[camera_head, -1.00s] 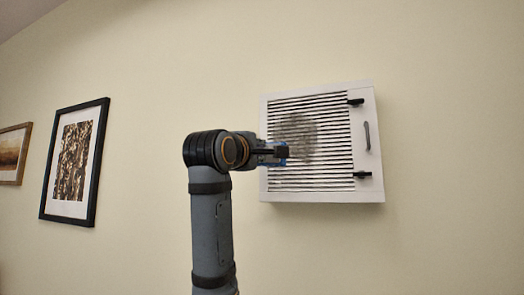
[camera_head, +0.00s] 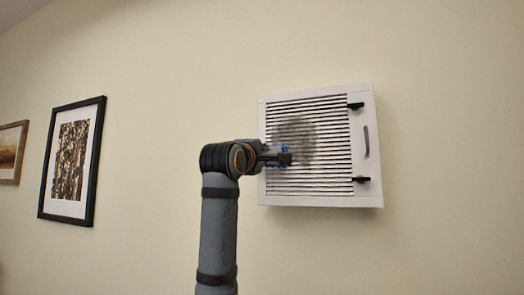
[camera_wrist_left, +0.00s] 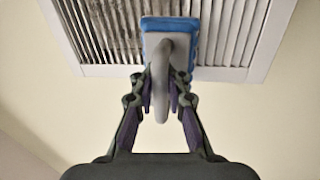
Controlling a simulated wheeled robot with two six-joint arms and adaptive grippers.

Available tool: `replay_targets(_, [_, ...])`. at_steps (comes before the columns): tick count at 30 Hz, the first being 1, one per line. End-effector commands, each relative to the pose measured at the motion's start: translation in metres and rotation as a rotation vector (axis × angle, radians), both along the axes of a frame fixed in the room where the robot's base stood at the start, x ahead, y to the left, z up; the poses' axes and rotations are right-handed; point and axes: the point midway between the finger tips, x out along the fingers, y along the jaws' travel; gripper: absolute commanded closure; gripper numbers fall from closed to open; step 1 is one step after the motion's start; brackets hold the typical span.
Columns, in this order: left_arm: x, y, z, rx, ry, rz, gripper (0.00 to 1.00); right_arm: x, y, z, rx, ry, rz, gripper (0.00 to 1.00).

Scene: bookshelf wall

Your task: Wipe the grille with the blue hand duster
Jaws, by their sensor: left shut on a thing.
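The white grille (camera_head: 336,178) is on the wall, with dark horizontal slats and a grey smudge (camera_head: 295,135) on its left and middle part. The grille (camera_wrist_left: 235,30) also shows at the top of the left wrist view. My left gripper (camera_head: 284,158) is in front of the lower left part of the grille. In the left wrist view the left gripper (camera_wrist_left: 160,88) is shut on the grey handle of the blue hand duster (camera_wrist_left: 150,24). The duster's blue head overlaps the grille's edge; I cannot tell if it touches the slats. My right gripper is not in view.
The grille's frame carries two black latches (camera_head: 361,180) and a grey handle (camera_head: 366,141) on its right side. A black-framed picture (camera_head: 96,160) and a brown-framed picture (camera_head: 20,155) hang to the left. The wall between them and the grille is bare.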

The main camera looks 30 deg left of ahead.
Motion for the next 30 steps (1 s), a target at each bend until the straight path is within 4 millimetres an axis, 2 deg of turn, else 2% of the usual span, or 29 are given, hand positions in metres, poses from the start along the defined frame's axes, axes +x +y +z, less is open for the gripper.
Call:
replay_targets(14, [0.0,0.0,0.0,0.0,0.0,0.0,1.0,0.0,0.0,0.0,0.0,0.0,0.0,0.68])
replay_targets(30, [0.01,0.002,0.0,0.0,0.0,0.0,1.0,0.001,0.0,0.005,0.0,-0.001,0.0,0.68])
